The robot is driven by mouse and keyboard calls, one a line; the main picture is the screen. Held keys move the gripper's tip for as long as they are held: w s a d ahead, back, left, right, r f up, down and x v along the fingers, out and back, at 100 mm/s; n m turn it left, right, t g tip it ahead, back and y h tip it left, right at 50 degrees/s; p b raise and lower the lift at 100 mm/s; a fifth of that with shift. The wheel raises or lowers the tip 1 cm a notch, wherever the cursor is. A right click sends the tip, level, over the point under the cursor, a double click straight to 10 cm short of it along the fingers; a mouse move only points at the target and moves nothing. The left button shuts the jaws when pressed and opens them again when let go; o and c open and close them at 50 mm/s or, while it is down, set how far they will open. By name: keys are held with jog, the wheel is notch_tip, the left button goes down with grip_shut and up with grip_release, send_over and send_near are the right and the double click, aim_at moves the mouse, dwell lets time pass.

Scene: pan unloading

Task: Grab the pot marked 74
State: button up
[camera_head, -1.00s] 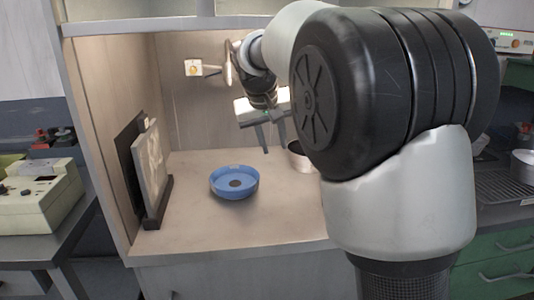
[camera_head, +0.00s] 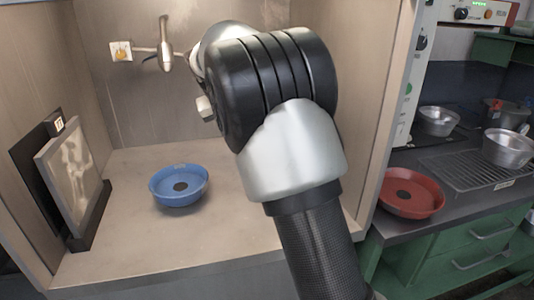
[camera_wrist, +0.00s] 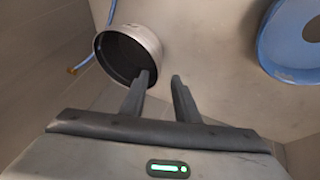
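A metal pot (camera_wrist: 150,42) with a dark interior shows in the wrist view, upper left. A small mark on its rim is too small to read. My gripper (camera_wrist: 163,76) is open, its two dark fingers apart with nothing between them. The left fingertip overlaps the pot's near rim in the picture; I cannot tell whether it touches or reaches inside. In the head view my arm hides both this pot and my gripper. Other metal pots (camera_head: 508,149) (camera_head: 437,121) stand on the right-hand counter; no number is readable on them.
A blue pan (camera_head: 179,187) sits on the cabinet floor (camera_head: 125,235); it also shows at the wrist view's upper right (camera_wrist: 275,50). A framed board (camera_head: 75,180) stands left. The cabinet's right wall (camera_head: 385,120) separates it from the counter with a red pan (camera_head: 411,194).

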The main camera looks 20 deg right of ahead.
jog(key=b+x, duration=0.1)
jog(key=x, duration=0.6)
jog(key=b+x, duration=0.1)
jog(key=x, duration=0.3)
jog(key=shift+w+b, duration=0.3)
grip_shut()
jog(key=shift+r, duration=0.1)
